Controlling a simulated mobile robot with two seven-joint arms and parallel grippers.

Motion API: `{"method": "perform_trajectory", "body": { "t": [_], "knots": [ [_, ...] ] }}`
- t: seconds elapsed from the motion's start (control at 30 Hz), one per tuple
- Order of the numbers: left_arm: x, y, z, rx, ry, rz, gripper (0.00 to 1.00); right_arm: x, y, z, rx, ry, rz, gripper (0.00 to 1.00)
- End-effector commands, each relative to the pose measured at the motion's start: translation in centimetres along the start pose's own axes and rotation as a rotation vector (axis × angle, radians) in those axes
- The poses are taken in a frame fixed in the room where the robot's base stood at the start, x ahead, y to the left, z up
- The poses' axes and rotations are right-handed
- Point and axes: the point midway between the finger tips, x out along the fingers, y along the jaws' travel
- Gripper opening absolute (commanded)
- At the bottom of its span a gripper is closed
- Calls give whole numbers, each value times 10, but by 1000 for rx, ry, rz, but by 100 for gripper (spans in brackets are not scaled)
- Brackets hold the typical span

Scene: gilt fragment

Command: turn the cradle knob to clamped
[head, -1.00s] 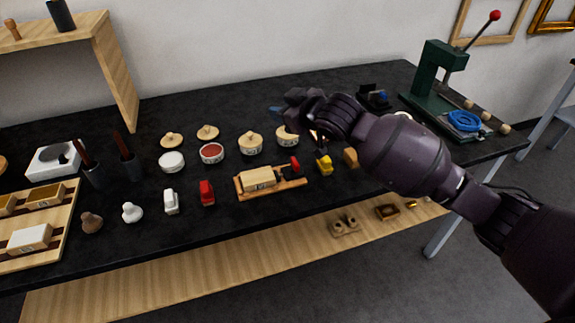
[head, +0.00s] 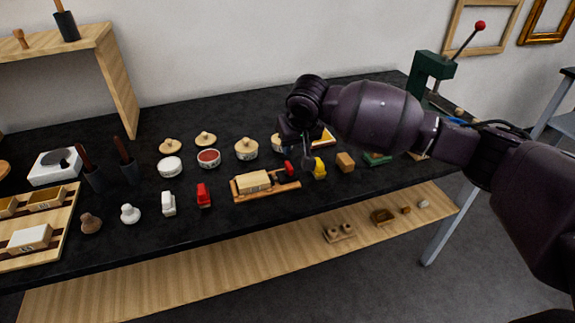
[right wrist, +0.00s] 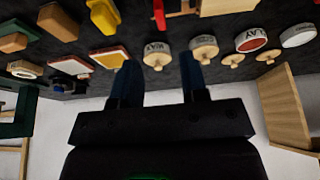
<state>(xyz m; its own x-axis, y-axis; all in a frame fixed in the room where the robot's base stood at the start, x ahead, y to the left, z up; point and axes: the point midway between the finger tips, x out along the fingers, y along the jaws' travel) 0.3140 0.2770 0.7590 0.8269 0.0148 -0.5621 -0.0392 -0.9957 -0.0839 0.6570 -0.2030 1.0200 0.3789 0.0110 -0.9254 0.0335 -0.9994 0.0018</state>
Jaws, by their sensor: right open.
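The wooden cradle (head: 280,187) lies near the front middle of the black table, with a pale block (head: 254,181) on it. Its red knob (head: 289,168) is at the right end; the knob also shows at the top edge of the right wrist view (right wrist: 159,14). I cannot read the knob's setting. My right gripper (head: 297,146) hangs just behind and above the knob, pointing down, apart from it. In the right wrist view its two fingers (right wrist: 158,78) are spread with nothing between them. My left gripper is out of view.
Lidded pots (head: 246,149) stand behind the cradle. A yellow object (head: 319,168) and a wooden block (head: 345,162) stand close to its right. Red (head: 204,195) and white (head: 168,204) pieces stand to its left.

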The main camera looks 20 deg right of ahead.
Motion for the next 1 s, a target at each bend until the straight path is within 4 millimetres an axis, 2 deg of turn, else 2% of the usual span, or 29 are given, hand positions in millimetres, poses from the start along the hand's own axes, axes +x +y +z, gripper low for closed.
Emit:
{"method": "perform_trajectory", "body": {
  "t": [0.17,0.4,0.6,0.8,1.0],
  "knots": [
    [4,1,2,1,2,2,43,18,0,1,4,-2,0,40],
    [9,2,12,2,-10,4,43,61,-1,1,2,-1,-1,40],
    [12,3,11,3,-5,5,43,90,-1,1,1,-1,-1,40],
    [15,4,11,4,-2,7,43,104,-1,0,1,2,-2,40],
    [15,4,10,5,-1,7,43,107,-1,-1,0,4,-2,40]
  ]
}}
